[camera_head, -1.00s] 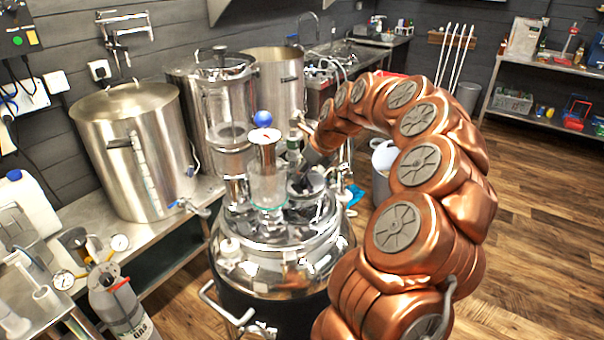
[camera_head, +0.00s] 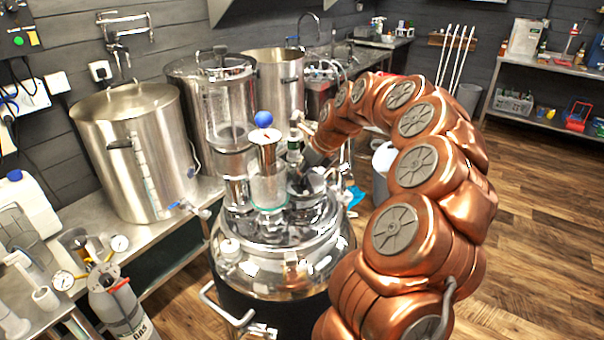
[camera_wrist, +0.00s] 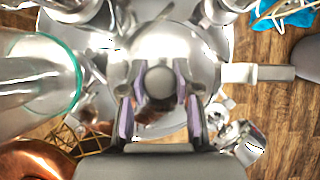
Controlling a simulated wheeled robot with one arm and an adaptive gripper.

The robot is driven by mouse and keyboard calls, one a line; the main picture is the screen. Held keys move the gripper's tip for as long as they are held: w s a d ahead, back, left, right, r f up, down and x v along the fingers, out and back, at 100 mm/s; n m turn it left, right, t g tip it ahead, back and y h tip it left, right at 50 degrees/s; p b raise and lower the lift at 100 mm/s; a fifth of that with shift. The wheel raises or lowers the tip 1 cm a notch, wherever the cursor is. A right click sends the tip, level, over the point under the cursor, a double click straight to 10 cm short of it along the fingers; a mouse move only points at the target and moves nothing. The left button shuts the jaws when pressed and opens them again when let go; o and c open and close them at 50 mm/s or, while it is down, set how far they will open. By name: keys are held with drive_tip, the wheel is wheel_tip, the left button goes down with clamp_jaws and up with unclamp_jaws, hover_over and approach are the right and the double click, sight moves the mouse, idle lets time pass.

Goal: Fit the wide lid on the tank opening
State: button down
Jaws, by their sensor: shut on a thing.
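The tank (camera_head: 262,265) is a dark vessel with a shiny domed steel top, low in the middle of the head view. My gripper (camera_head: 304,174) is over the right part of its top, partly hidden by fittings. In the wrist view my gripper (camera_wrist: 160,82) has its purple-padded fingers shut on the dark round knob of the wide lid (camera_wrist: 166,48), a shiny steel disc. The tank top (camera_wrist: 215,50) shows beyond the lid. The lid covers what is under it, so I see no opening, and I cannot tell whether the lid touches the tank.
A clear glass cylinder (camera_head: 267,190) with a green-edged base stands on the tank top, left of my gripper; it also shows in the wrist view (camera_wrist: 40,75). A blue ball (camera_head: 263,119) is above it. Steel pots (camera_head: 135,155) stand on the left bench. The floor at right is open.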

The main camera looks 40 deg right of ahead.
drive_tip(key=shift+f+b, duration=0.3)
drive_tip(key=shift+f, duration=0.25)
drive_tip(key=c, duration=1.1)
unclamp_jaws()
drive_tip(key=shift+p+v, duration=0.35)
drive_tip(key=shift+v, duration=5.15)
